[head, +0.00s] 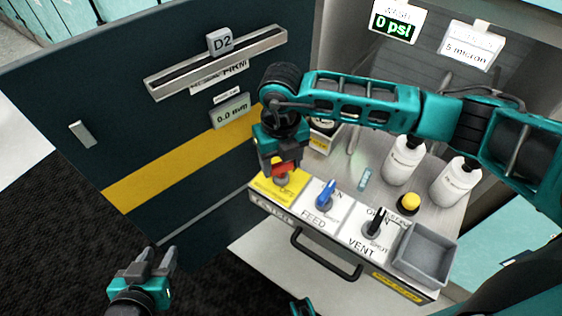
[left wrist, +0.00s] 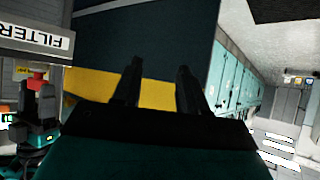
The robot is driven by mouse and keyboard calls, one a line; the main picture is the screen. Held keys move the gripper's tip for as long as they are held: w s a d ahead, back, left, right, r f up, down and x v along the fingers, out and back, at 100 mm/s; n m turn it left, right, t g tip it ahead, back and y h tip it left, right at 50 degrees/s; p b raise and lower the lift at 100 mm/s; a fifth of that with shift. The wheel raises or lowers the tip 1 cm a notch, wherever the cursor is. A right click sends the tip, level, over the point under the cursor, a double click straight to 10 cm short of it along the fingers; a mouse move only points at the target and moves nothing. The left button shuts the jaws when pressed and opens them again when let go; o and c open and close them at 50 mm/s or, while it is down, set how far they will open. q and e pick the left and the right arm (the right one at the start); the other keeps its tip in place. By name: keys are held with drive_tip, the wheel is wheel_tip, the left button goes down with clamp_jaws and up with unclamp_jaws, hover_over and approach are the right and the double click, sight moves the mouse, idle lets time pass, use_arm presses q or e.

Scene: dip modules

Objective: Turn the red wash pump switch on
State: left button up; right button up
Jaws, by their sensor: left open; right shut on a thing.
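The red wash pump switch (head: 281,168) sits on a yellow plate (head: 268,189) at the left end of the panel. My right gripper (head: 280,160) points down over it and is shut on its red handle. The gripper hides part of the switch and its label, so its exact setting is hard to tell. My left gripper (head: 158,262) is open and empty, low at the left, away from the panel. Its two fingers also show in the left wrist view (left wrist: 157,88). A red part (left wrist: 38,78) shows at that view's left edge.
A blue FEED switch (head: 325,193) and a black VENT switch (head: 375,225) stand to the right. Near them are a yellow button (head: 409,203), a grey bin (head: 428,252) and white bottles (head: 404,160). A dark door (head: 150,125) stands at the left. A display (head: 394,25) reads 0 psi.

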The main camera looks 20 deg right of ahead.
drive_tip(key=shift+w+n+b, duration=0.1)
drive_tip(key=shift+n+b, duration=0.3)
drive_tip(key=shift+n, duration=0.5)
drive_tip(key=shift+n+b, duration=0.4)
drive_tip(key=shift+n, duration=0.4)
drive_tip(key=shift+n+b, duration=0.45)
drive_tip(key=shift+n, duration=0.85)
use_arm(q)
drive_tip(key=shift+w+d+f, duration=0.5)
drive_tip(key=shift+d, duration=0.15)
drive_tip(key=shift+f+b, duration=0.1)
drive_tip(key=shift+b, duration=0.2)
use_arm(e)
drive_tip(key=shift+n, duration=0.3)
use_arm(q)
drive_tip(key=shift+s+f, duration=0.15)
drive_tip(key=shift+s, duration=0.05)
use_arm(e)
drive_tip(key=shift+r, duration=0.1)
drive_tip(key=o, duration=1.1)
drive_tip(key=shift+c, duration=0.2)
